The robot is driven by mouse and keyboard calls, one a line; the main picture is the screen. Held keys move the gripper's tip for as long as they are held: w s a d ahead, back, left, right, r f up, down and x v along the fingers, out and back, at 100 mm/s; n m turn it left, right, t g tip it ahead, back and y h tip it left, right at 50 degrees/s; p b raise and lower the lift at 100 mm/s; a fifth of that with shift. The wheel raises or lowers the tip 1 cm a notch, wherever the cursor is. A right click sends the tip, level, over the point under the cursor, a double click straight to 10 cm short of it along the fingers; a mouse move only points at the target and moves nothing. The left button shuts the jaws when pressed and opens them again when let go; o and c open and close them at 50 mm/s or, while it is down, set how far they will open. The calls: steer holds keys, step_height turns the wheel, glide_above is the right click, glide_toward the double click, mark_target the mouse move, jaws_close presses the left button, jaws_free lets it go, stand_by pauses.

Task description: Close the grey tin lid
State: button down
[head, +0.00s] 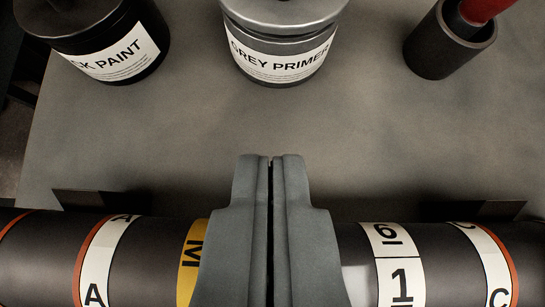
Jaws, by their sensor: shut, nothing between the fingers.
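The grey primer tin (278,52) stands upright at the top middle of the head view, with a white label reading "GREY PRIMER". A grey lid (283,12) shows at its top, cut off by the frame edge. I cannot tell whether the lid is fully seated. My gripper (271,160) is at the lower middle, its two grey fingers closed together with nothing between them. It is apart from the tin, below it in the picture.
A dark shaft (140,262) with lettered bands lies across the bottom, behind my fingers. A black paint tin (112,45) stands top left. A dark cup (445,45) with a red-handled thing (484,8) stands top right. The grey table (180,130) between is clear.

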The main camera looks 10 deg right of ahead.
steer(key=w+d+r+m+g+y, duration=0.25)
steer(key=w+r+m+g, duration=0.85)
steer(key=w+r+m, duration=0.6)
steer(key=shift+m+h, duration=0.45)
steer(key=shift+m, duration=0.25)
steer(key=s+f, duration=0.1)
steer(key=f, duration=0.4)
steer(key=s+f, duration=0.1)
steer(key=f, duration=0.4)
steer(key=s+f, duration=0.1)
steer(key=f, duration=0.4)
steer(key=shift+s+d+f, duration=0.15)
steer(key=shift+s+d, duration=0.05)
steer(key=shift+s, duration=0.1)
